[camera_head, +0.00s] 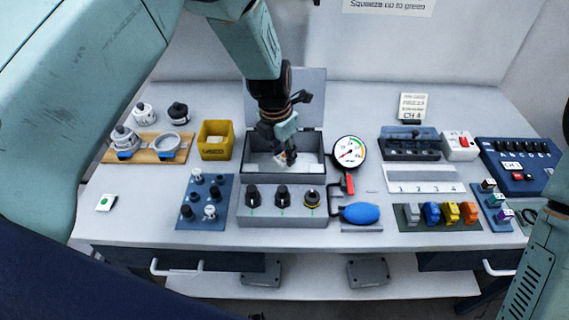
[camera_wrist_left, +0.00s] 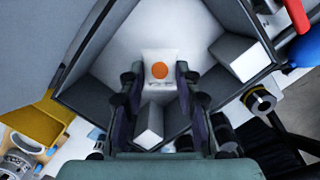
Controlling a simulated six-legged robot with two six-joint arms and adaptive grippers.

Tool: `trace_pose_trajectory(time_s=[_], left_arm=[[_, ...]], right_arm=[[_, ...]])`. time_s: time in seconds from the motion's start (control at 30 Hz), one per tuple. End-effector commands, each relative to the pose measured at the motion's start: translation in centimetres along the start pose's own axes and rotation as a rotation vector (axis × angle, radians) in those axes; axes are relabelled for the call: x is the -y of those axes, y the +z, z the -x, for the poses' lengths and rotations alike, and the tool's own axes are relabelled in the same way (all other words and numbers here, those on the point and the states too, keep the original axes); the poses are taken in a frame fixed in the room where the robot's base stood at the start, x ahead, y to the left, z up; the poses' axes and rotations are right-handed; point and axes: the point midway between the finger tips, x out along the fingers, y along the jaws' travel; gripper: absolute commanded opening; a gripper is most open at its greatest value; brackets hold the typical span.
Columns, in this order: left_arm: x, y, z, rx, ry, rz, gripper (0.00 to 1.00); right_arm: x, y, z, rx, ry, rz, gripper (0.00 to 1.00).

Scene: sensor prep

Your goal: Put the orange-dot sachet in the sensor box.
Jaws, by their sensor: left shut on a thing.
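The orange-dot sachet (camera_wrist_left: 160,66) is a small white packet with an orange dot. It is between the fingers of my left gripper (camera_wrist_left: 158,80), which is shut on it. In the head view my left gripper (camera_head: 287,157) reaches down from above into the sensor box (camera_head: 318,173), and a bit of the sachet shows at its tips. The sensor box is a dark-rimmed open case with a pale inside; its grey lid (camera_head: 314,109) stands up at the back. Whether the sachet touches the floor of the box is hard to tell. My right gripper is out of view.
A yellow bin (camera_head: 215,154) stands left of the box. A knob panel (camera_head: 283,219) is in front, and a gauge (camera_head: 349,151) with a blue bulb (camera_head: 360,213) is to the right. A green-dot sachet (camera_head: 106,203) lies far left. Two pale-topped blocks show in the box.

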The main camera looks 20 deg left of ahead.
Motion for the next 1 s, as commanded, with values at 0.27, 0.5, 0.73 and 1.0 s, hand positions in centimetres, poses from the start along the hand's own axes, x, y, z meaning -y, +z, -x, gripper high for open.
trace_pose_trajectory(time_s=[0.27,0.5,0.73,1.0], left_arm=[[0.2,-0.3,-2.7,-0.001,-0.001,-0.001,0.14],[0.1,-0.5,-4.0,0.0,0.0,-0.002,0.14],[0.1,-0.6,-4.3,0.0,-0.001,-0.001,0.14],[0.1,-0.5,-4.2,0.0,0.0,-0.001,0.56]], right_arm=[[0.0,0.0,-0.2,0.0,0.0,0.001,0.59],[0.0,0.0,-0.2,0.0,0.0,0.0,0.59],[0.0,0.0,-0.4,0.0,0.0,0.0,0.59],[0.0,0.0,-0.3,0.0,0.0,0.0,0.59]])
